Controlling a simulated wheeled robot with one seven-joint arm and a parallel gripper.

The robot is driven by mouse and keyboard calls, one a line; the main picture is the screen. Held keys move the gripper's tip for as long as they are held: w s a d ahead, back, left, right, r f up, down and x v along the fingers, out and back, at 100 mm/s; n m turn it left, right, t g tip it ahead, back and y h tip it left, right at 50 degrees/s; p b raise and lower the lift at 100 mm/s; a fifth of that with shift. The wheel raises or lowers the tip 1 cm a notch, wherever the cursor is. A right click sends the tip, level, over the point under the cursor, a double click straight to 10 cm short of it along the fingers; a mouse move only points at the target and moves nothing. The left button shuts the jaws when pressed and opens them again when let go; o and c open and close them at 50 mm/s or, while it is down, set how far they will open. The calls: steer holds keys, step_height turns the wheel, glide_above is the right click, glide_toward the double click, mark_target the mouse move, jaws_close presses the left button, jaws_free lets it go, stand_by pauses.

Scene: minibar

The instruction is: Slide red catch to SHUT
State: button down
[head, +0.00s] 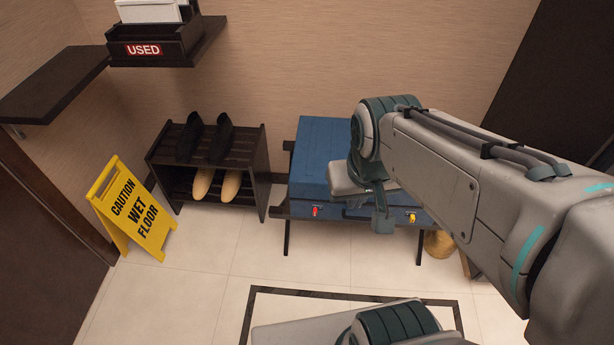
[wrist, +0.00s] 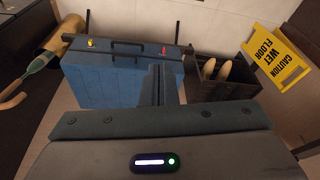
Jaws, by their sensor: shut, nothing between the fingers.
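A blue suitcase (head: 325,150) lies on a dark luggage rack against the back wall. Its front face carries a red catch (head: 315,211) at the left and a yellow catch (head: 411,217) at the right. In the wrist view, the suitcase (wrist: 115,82) shows the red catch (wrist: 164,50) right of the dark handle (wrist: 138,46) and the yellow catch (wrist: 91,43) at the left. My gripper (wrist: 157,70) is shut and empty, apart from the red catch. In the head view, my gripper (head: 383,220) is in front of the suitcase, right of the red catch. I cannot read any catch labels.
A dark shoe rack (head: 262,172) with black and tan shoes stands left of the suitcase. A yellow wet floor sign (head: 135,210) stands further left. A brass container (head: 438,243) is at the right, partly behind my arm. The tiled floor in front is clear.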

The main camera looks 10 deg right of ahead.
steer(key=w+a+f+m+g+b, duration=0.1)
steer(key=w+f+m+g+b, duration=0.1)
steer(key=w+f+b, duration=0.9)
steer(key=m+t+h+b, duration=0.2)
steer(key=h+b, duration=0.4)
steer(key=b, duration=1.3)
glide_toward(315, 212)
steer(key=a, duration=0.7)
steer(key=shift+w+a+r+h+b, duration=0.25)
steer(key=shift+w+a+h, duration=0.2)
steer(key=shift+w, duration=0.3)
steer(key=shift+f, duration=0.15)
steer(key=b+x, duration=0.4)
steer(key=x, duration=0.6)
steer(key=shift+d+f+b, duration=0.1)
steer(key=shift+f+b, duration=0.15)
steer(key=shift+b, duration=0.1)
steer(key=shift+s+d+r+b, duration=0.15)
steer(key=shift+d+b, duration=0.1)
steer(key=shift+d, duration=0.35)
steer(key=shift+s+d+r+b, duration=0.1)
steer(key=shift+s+d+b, duration=0.15)
steer(key=shift+d, duration=0.35)
steer(key=shift+s+d+r, duration=0.1)
steer(key=shift+d, duration=0.5)
